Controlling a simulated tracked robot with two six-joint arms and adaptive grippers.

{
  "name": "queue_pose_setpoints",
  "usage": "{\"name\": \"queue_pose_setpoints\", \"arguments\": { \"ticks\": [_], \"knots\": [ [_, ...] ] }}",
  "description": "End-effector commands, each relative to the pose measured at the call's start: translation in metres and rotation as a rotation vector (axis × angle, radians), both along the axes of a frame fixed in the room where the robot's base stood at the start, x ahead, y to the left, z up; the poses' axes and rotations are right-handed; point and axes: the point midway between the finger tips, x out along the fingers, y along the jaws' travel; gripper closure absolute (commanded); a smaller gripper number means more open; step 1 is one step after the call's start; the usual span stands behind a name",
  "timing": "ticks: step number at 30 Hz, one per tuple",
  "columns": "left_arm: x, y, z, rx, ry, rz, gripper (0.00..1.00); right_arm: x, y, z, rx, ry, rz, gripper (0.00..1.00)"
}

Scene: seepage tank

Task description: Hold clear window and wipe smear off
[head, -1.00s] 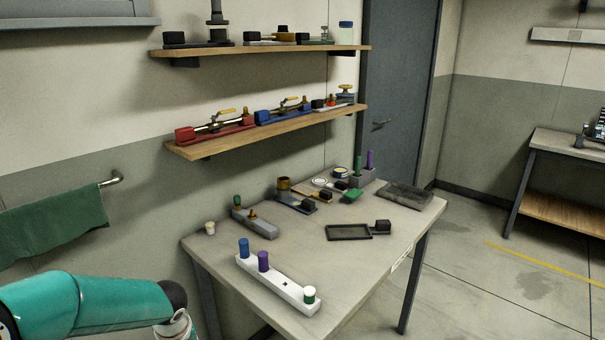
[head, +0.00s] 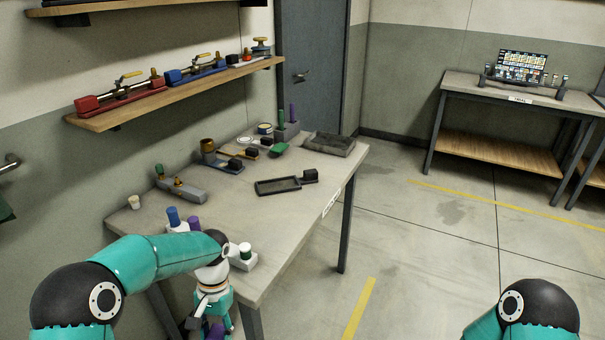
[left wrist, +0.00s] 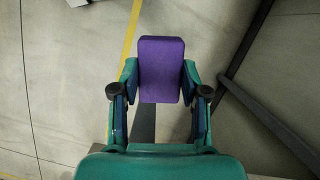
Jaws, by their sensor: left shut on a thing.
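My left gripper (left wrist: 160,82) is shut on a purple block (left wrist: 161,60) in the left wrist view, with a finger on each side of it. In the head view the left gripper (head: 212,323) hangs low at the near edge of the workbench, partly hidden by my wrist, with some purple showing between its parts. My right arm shows only at the bottom right, and its gripper is out of view. I cannot make out a clear window or a smear in these views.
A second table (head: 465,90) with a panel (head: 521,66) stands at the back right. The floor between is clear.

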Motion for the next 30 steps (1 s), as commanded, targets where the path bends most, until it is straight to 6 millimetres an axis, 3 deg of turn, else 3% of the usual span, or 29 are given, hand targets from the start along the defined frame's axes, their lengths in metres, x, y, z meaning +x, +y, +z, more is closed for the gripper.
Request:
{"name": "queue_pose_setpoints", "arguments": {
  "ticks": [6, 17, 20, 26, 30],
  "knots": [
    [-0.004, 0.001, 0.001, 0.001, -0.001, 0.188, 0.83, 0.0, 0.0, 0.0, 0.0, 0.0, 0.0, 0.0],
    [-0.004, 0.001, -0.003, 0.002, 0.0, 0.199, 0.83, 0.0, 0.0, 0.0, 0.0, 0.0, 0.0, 0.0],
    [-0.008, 0.002, -0.021, 0.008, 0.004, 0.2, 0.83, 0.0, 0.0, 0.0, 0.0, 0.0, 0.0, 0.0],
    [-0.024, 0.003, -0.092, 0.014, 0.007, 0.199, 0.83, 0.0, 0.0, 0.0, 0.0, 0.0, 0.0, 0.0],
    [-0.037, 0.001, -0.13, 0.006, 0.003, 0.196, 0.83, 0.0, 0.0, 0.0, 0.0, 0.0, 0.0, 0.23]
  ]
}}
